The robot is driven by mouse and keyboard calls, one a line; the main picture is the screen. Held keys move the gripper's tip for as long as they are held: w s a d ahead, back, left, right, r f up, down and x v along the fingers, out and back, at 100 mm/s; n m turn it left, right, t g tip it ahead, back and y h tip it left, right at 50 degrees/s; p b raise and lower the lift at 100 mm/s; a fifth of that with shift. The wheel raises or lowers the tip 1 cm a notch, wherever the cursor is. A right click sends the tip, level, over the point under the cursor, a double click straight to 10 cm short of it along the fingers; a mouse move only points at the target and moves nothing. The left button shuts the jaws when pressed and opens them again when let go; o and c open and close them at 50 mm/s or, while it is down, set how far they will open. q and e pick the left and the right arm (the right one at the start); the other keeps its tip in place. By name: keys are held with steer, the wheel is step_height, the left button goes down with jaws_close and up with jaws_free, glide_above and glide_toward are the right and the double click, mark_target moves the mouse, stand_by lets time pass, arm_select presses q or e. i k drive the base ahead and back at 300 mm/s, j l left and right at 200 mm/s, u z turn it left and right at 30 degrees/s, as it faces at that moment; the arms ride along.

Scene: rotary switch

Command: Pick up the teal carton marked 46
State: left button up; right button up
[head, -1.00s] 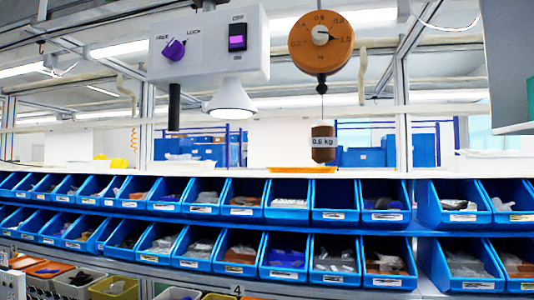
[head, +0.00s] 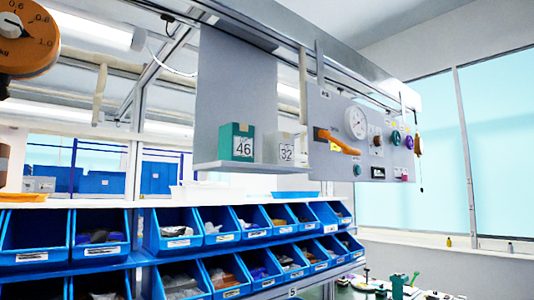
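The teal carton marked 46 (head: 237,142) stands upright on a small pale shelf (head: 236,166) that hangs in front of a grey panel. A white carton marked 32 (head: 285,150) stands to its right on the same shelf, with a gap between them. Neither of my grippers shows in the head view.
A grey control panel (head: 330,108) with an orange lever, a dial and knobs hangs just right of the shelf. Blue bins (head: 178,230) with loose parts fill two rows below. An orange round scale (head: 28,40) hangs at the upper left. Windows (head: 410,150) are at the right.

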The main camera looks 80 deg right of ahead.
mark_target(236, 139)
steer(key=z, duration=2.5)
